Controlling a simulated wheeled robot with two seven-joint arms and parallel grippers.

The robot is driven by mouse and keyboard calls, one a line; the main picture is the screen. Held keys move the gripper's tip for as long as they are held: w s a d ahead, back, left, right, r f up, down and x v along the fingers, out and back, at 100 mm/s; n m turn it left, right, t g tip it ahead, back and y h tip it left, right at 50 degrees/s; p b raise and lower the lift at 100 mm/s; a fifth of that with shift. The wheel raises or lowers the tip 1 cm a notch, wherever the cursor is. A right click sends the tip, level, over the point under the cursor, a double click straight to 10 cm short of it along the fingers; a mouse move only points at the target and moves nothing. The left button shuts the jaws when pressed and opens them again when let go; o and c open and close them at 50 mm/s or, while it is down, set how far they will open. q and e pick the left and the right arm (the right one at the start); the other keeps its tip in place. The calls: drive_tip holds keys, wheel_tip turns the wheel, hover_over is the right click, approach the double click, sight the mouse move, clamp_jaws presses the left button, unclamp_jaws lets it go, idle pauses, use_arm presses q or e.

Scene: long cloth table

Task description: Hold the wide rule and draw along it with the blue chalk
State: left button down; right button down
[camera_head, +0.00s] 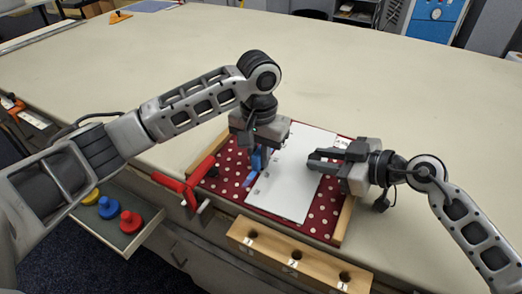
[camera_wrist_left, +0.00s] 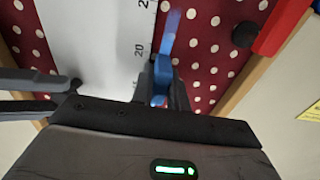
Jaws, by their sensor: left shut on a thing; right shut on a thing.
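The wide rule (camera_head: 285,195) is a broad white plate lying on red dotted cloth (camera_head: 225,178). In the left wrist view the rule (camera_wrist_left: 90,35) shows printed numbers along its edge. My left gripper (camera_head: 257,150) is shut on the blue chalk (camera_head: 256,161), upright beside the rule's left edge; the chalk (camera_wrist_left: 160,82) shows in the left wrist view. A blue stroke (camera_head: 250,178) runs on the cloth along that edge. My right gripper (camera_head: 318,160) is shut over the rule's right part; its grip point is mostly hidden by its fingers.
A wooden frame edges the cloth. A wooden block (camera_head: 290,257) with numbered holes stands in front. A red clamp (camera_head: 180,189) sits at the left edge. A tray holds yellow, blue and red knobs (camera_head: 131,220).

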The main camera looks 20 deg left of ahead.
sight(242, 189)
use_arm(q)
drive_tip(key=shift+s+a, duration=0.15)
drive_tip(key=shift+s, duration=0.55)
drive_tip(key=shift+s, duration=0.1)
drive_tip(key=shift+s+a, duration=0.15)
drive_tip(key=shift+s, duration=0.8)
drive_tip(key=shift+s+a, duration=0.2)
drive_tip(key=shift+s, duration=0.8)
drive_tip(key=shift+s+a, duration=0.15)
drive_tip(key=shift+s, duration=0.8)
drive_tip(key=shift+r, duration=0.1)
wheel_tip(242, 189, up, 7)
use_arm(e)
drive_tip(key=c, duration=1.1)
unclamp_jaws()
